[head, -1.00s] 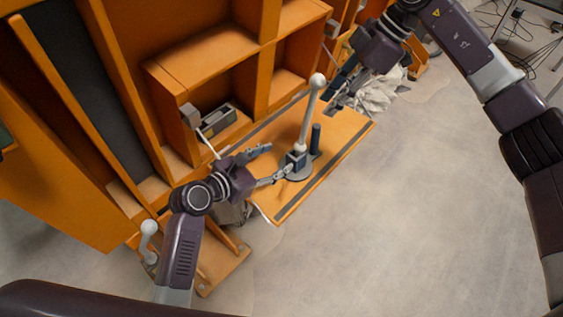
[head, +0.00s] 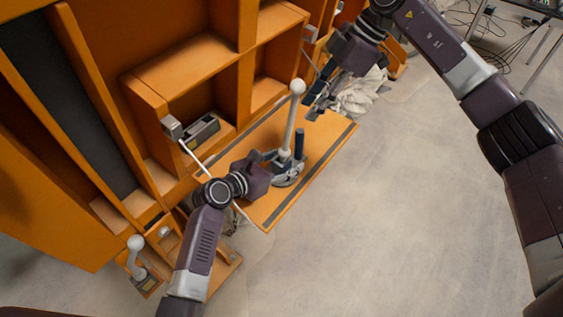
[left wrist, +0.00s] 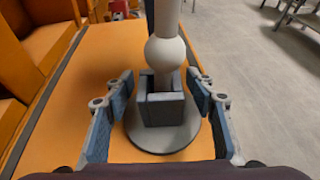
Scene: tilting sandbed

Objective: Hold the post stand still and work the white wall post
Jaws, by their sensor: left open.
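The post stand (head: 287,178) has a round grey base and a square dark socket (left wrist: 160,108), and rests on an orange board. A white post (head: 289,128) with a ball at its top rises from it, leaning slightly; its lower ball (left wrist: 165,52) shows just above the socket in the left wrist view. My left gripper (left wrist: 160,114) is open, with one blue-padded finger on each side of the socket and gaps visible. My right gripper (head: 318,95) looks open and empty, just right of the post's top, apart from it.
A dark blue peg (head: 299,144) stands beside the post. A thin white rod (head: 197,160) slants from a grey block (head: 172,127) on the orange shelving. Another white ball-topped post (head: 134,258) is at lower left. Crumpled white cloth (head: 360,95) lies behind my right gripper.

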